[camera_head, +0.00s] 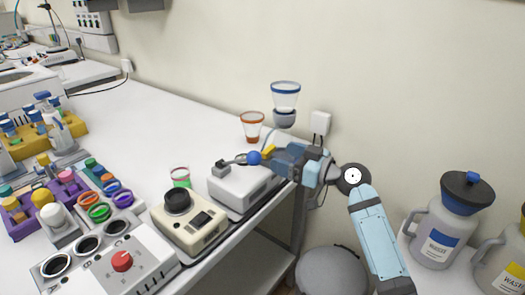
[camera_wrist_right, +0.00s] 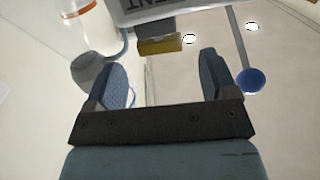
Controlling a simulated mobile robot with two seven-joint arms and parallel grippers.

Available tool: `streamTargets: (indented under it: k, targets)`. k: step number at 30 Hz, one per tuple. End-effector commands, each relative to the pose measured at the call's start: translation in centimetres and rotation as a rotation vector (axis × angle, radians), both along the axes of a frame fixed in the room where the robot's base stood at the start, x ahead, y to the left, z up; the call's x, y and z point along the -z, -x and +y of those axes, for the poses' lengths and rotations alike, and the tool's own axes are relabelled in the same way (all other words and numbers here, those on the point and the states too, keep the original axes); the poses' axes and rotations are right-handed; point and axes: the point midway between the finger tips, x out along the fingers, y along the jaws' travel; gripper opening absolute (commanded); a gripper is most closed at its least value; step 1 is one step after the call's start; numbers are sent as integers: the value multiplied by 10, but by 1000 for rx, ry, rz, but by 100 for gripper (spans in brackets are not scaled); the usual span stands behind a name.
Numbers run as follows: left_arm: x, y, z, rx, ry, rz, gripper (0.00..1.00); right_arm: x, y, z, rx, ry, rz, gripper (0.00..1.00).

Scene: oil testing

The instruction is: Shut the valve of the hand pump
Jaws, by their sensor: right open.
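The hand pump is a white-grey box (camera_head: 238,188) near the bench's wall-side end, with a lever ending in a blue ball (camera_head: 254,158). A small yellow piece (camera_head: 268,150), seemingly the valve handle, shows just beyond the ball. My right gripper (camera_head: 279,158) comes in from the right, close to the yellow piece and ball. In the right wrist view the gripper (camera_wrist_right: 164,72) is open and empty. The yellow piece (camera_wrist_right: 160,46) lies ahead between its fingers, apart from them, and the blue ball (camera_wrist_right: 250,80) is beside the right finger. My left gripper is not in view.
A blue-rimmed funnel (camera_head: 285,97) and an orange-rimmed cup (camera_head: 252,126) stand behind the pump. Waste jugs (camera_head: 437,248) stand at right.

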Motion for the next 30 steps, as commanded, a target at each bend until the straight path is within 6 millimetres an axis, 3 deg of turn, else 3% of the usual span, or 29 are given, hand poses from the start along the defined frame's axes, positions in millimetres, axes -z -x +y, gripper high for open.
streamTargets:
  k: [3, 9, 15, 23, 30]
  targets:
    - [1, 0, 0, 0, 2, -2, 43, 0, -13, 24, -1, -3, 2, 79]
    - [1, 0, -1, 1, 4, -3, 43, 0, -29, 51, -1, -1, 2, 79]
    - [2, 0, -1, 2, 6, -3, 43, 0, -35, 62, -1, -1, 2, 79]
    - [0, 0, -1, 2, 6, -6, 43, 0, -36, 63, 0, 0, 1, 79]
    - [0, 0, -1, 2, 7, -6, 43, 0, -36, 62, 0, 0, 1, 29]
